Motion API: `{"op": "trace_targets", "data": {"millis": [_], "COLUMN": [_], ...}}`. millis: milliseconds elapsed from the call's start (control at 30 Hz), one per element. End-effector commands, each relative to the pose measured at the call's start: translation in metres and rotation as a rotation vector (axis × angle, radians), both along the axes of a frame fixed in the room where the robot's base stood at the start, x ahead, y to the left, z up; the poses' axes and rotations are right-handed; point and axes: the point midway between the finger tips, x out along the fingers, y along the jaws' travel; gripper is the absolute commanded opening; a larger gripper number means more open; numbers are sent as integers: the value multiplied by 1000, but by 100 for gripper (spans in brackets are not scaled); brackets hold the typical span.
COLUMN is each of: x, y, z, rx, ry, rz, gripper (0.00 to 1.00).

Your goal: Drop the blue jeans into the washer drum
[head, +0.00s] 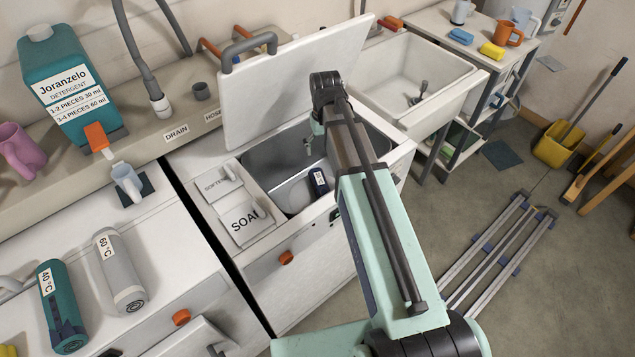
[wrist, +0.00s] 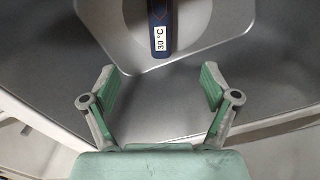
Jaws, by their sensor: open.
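The blue jeans are a dark navy roll (head: 318,181) with a white label, inside the open washer drum (head: 268,157). In the wrist view the roll (wrist: 163,22) shows its "30 °C" label and an orange stripe, over a lighter rounded panel in the grey drum. Its far end is cut off by the frame. My gripper (wrist: 163,92) is open and empty, its two green fingers spread wide. The roll lies beyond the fingertips, apart from them. In the head view my arm reaches over the drum and mostly hides the gripper.
The washer's white lid (head: 290,85) stands raised behind the opening. A soap drawer (head: 246,217) is left of the drum. A white sink (head: 420,85) stands at right. A teal roll (head: 62,305) and a grey roll (head: 120,270) lie on the left machine.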

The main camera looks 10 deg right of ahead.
Motion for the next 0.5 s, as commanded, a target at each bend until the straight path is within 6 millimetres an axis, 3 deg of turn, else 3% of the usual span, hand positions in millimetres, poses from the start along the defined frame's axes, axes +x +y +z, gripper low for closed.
{"op": "trace_targets", "data": {"millis": [233,500], "x": [1,1], "y": [0,0], "z": [23,73], "rx": [0,0], "ry": [-2,-4], "rz": [0,0], "gripper": [87,87]}}
